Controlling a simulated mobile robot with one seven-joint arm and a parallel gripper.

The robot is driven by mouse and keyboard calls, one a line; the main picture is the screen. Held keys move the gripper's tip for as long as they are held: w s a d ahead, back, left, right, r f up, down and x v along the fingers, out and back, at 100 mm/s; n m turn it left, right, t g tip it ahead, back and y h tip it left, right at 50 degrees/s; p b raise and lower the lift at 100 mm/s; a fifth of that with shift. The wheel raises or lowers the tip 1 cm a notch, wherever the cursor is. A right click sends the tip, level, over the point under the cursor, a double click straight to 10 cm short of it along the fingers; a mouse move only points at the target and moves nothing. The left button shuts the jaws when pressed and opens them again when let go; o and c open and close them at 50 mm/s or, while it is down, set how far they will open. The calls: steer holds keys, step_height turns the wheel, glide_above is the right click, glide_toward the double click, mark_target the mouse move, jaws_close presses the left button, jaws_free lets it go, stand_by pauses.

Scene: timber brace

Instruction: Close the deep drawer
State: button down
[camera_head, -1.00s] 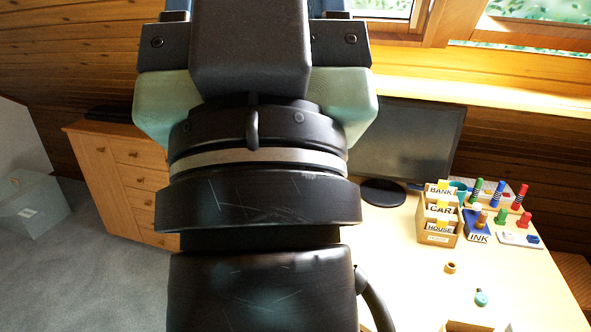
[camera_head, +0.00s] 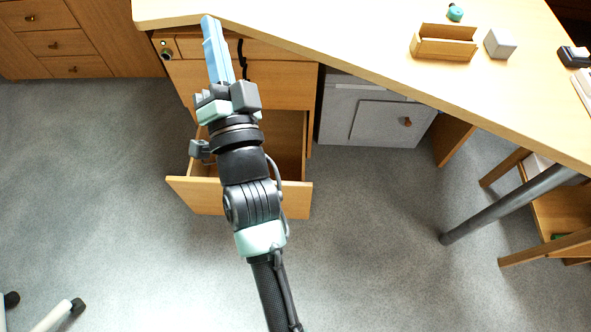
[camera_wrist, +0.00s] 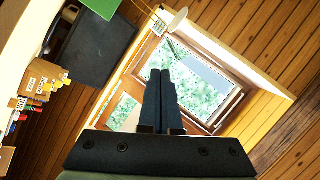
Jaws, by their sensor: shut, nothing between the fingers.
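The deep drawer (camera_head: 193,194) is pulled out at the bottom of the desk's wooden pedestal. Its wooden front stands away from the pedestal, and its inside (camera_head: 288,145) partly shows. My arm crosses over the drawer and hides the middle of it. My gripper (camera_head: 210,25) is shut and empty, beyond the drawer in the picture, in front of the pedestal's upper part and the desk edge. In the wrist view its two dark fingers (camera_wrist: 161,90) lie together and point towards the window. I see no contact between gripper and drawer.
The desk top (camera_head: 350,45) overhangs the pedestal. A grey cabinet (camera_head: 375,112) stands right of it, with a grey post (camera_head: 510,205) farther right. A wooden chest (camera_head: 60,40) is at the upper left.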

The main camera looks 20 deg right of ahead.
steer(key=s+d+f+m+g+h+b, duration=0.15)
steer(key=f+b, duration=0.25)
steer(key=f, duration=0.8)
steer(key=s+d+f+m+g+h+b, duration=0.1)
steer(key=s+f+m+b, duration=0.25)
steer(key=f, duration=0.75)
steer(key=s+d+f+m+g+h+b, duration=0.15)
steer(key=f+b, duration=0.35)
steer(key=f, duration=0.7)
steer(key=m+g+h+b, duration=0.1)
steer(key=m+g+b, duration=0.1)
steer(key=m+b, duration=0.5)
glide_toward(295, 189)
steer(key=w+b, duration=0.2)
steer(key=w+d+n+b, duration=0.1)
steer(key=w+b, duration=0.1)
steer(key=w+d+n+b, duration=0.1)
steer(key=w+b, duration=0.1)
steer(key=shift+w+f+b, duration=0.2)
steer(key=shift+w+b, duration=0.1)
